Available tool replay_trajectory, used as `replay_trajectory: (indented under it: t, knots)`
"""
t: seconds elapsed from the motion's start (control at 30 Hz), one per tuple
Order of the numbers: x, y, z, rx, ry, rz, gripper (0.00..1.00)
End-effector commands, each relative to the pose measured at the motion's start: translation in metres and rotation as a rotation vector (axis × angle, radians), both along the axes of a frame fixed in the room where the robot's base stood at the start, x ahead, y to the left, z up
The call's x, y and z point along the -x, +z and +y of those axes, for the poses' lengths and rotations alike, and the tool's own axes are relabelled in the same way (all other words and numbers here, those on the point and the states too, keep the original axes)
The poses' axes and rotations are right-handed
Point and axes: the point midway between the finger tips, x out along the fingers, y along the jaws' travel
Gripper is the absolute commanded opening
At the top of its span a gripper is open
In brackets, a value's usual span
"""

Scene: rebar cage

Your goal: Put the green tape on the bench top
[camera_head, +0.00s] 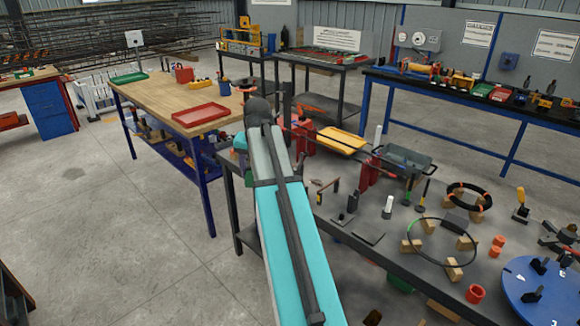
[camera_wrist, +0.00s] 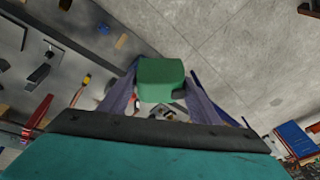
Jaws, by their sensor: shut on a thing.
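The green tape (camera_wrist: 160,80) is a solid green block-like shape in the wrist view, held between the two grey fingers of my gripper (camera_wrist: 160,67). The gripper is shut on it, and the grey floor shows beyond. A bench with a wooden top (camera_head: 158,98) and blue legs stands left of my arm's far end. On it are a red tray (camera_head: 200,115), a green tray (camera_head: 130,78), a red container (camera_head: 184,73) and a blue cup (camera_head: 225,88).
A dark table (camera_head: 365,235) on the right carries tools, a black hoop, wooden blocks and a blue disc (camera_head: 540,290). A yellow tray (camera_head: 341,140) lies at its far side. A long blue-legged bench (camera_head: 470,98) stands behind. The floor (camera_head: 110,225) at left is clear.

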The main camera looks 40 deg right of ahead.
Motion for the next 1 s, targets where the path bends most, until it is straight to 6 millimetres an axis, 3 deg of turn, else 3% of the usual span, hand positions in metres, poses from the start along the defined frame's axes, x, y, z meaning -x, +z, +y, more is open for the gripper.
replay_trajectory:
  t: [0.03,0.33,0.7,0.83,1.0]
  knots:
    - [-0.004,0.000,0.023,0.001,0.057,-0.001,0.18]
    - [-0.019,-0.001,0.138,0.000,0.382,-0.001,0.18]
    - [-0.012,-0.001,0.271,0.001,0.772,-0.001,0.18]
    - [-0.006,-0.001,0.304,0.000,0.872,0.000,0.18]
    - [-0.001,-0.001,0.326,0.001,0.942,-0.001,0.18]
